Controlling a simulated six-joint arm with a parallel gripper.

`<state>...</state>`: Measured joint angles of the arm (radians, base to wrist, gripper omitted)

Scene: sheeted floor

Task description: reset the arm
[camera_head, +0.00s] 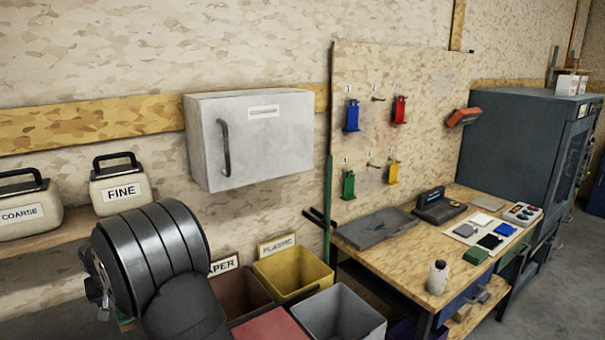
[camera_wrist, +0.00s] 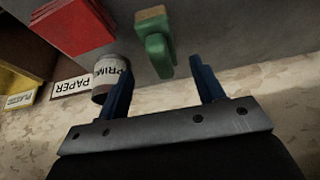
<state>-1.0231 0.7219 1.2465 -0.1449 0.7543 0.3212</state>
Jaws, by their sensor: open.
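My arm's dark banded joint fills the lower left of the head view. My gripper (camera_wrist: 163,92) shows in the wrist view, with its two blue fingers spread apart and nothing between them. Past the fingertips, a green object with a tan top (camera_wrist: 154,40) lies on the grey floor, apart from the fingers. A can labelled PRIM (camera_wrist: 107,78) is beside the left finger, partly covered by it. In the head view the gripper's fingers cannot be made out clearly.
Bins labelled PAPER (camera_head: 238,300) and PLASTIC (camera_head: 292,274) and a grey bin (camera_head: 340,312) stand right of my arm. A workbench (camera_head: 395,265) stands farther right. A white wall cabinet (camera_head: 255,140) hangs above. FINE (camera_head: 121,188) and COARSE (camera_head: 22,210) containers sit on a shelf.

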